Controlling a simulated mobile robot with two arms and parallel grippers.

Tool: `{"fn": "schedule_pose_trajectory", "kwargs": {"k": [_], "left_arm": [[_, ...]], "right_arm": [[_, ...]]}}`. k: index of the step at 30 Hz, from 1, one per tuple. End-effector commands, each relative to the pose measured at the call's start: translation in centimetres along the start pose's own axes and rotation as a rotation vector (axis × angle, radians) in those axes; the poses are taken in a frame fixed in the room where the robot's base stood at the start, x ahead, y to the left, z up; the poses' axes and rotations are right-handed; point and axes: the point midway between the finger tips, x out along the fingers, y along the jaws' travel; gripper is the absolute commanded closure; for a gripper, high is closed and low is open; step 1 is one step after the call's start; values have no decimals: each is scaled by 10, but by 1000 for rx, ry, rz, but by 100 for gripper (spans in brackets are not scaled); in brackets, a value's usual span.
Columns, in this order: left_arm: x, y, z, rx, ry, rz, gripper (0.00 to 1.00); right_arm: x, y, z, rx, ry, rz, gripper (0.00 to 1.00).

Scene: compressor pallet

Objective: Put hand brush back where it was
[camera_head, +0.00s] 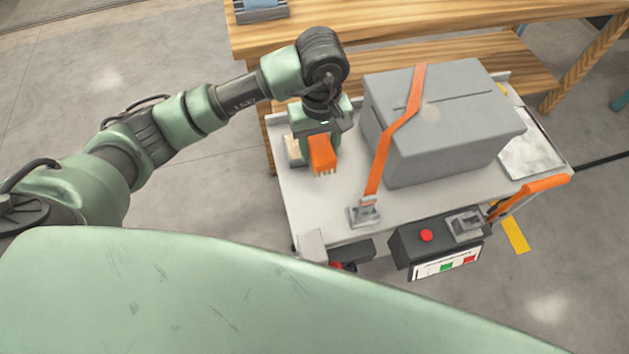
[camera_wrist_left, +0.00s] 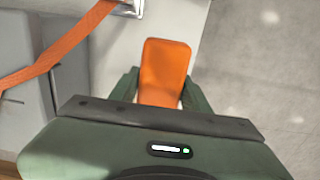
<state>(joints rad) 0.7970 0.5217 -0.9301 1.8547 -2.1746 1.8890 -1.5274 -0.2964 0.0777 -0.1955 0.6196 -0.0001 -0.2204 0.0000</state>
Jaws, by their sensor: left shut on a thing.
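The hand brush (camera_head: 322,152) has an orange body with pale bristles pointing down. My left gripper (camera_head: 318,135) is shut on it, at the left side of the pallet cart's white top (camera_head: 335,205). In the left wrist view the orange brush (camera_wrist_left: 164,70) sticks out between the fingers of my left gripper (camera_wrist_left: 162,95). Whether the bristles touch the white top or hang just above it I cannot tell. My right gripper is not in view.
A grey box (camera_head: 440,130) under an orange strap (camera_head: 392,140) stands right of the brush. A small beige item (camera_head: 293,150) lies left of the gripper. A control panel (camera_head: 437,242) is at the cart's front. A wooden bench (camera_head: 400,30) stands behind.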

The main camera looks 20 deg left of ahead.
Motion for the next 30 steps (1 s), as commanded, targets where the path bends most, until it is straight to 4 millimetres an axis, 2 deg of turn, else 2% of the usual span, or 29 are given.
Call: {"fn": "schedule_pose_trajectory", "kwargs": {"k": [1, 6, 12, 20, 25, 30], "left_arm": [[14, -1, 2, -1, -7, -4, 97], [61, -1, 2, 2, -7, -3, 97], [106, 0, 2, 2, -5, -1, 97], [132, 0, 1, 4, -3, 0, 97], [158, 0, 1, 3, -3, 0, 97], [167, 0, 0, 5, 0, 2, 97]], "right_arm": [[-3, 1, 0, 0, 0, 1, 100], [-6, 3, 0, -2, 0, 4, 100], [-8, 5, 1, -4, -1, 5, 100], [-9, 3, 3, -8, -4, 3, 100], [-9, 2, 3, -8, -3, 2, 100], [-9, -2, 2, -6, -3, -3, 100]]}}
